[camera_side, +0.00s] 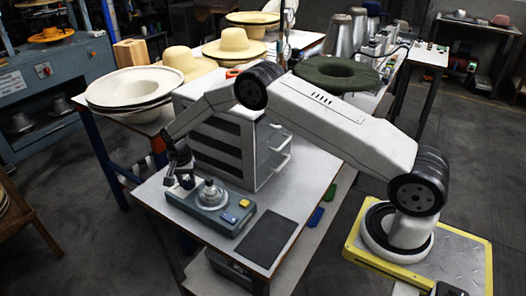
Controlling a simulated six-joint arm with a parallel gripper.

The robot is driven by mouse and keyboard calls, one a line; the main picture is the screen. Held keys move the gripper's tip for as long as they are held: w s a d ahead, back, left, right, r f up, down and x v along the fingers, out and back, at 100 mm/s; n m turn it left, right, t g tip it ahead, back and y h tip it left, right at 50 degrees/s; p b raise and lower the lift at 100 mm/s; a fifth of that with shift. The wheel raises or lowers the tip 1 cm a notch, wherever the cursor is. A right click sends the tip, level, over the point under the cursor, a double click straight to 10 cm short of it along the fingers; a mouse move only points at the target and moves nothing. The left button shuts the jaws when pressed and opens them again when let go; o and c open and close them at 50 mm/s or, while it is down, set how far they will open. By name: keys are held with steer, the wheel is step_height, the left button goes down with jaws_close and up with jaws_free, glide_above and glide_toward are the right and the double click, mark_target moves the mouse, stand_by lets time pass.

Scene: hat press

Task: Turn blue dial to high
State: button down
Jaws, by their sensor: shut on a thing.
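A blue-grey control box (213,222) stands on the near table. A round silver fitting (211,195) sits on its top. A small blue piece (229,217) and a yellow piece (244,203) are at its right end. My gripper (180,184) points down at the left end of the box, left of the silver fitting. It is shut on a small part there, mostly hidden by the dark fingers. I cannot make out a blue dial apart from the fingers, nor any marking or setting.
A grey slatted cabinet (229,140) stands just behind the box. A dark flat pad (266,241) lies to the right on the table (300,190). Pale hats (133,88) and a dark green hat (334,72) rest on tables behind. The table's front edge is close to the box.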

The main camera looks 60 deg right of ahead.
mark_target(186, 182)
stand_by(0.4)
steer(key=shift+c, duration=1.6)
jaws_free()
steer(key=shift+r, duration=0.1)
steer(key=shift+w+a+r, duration=0.1)
steer(key=shift+w+r, duration=0.05)
steer(key=shift+r, duration=3.65)
steer(key=shift+r, duration=0.1)
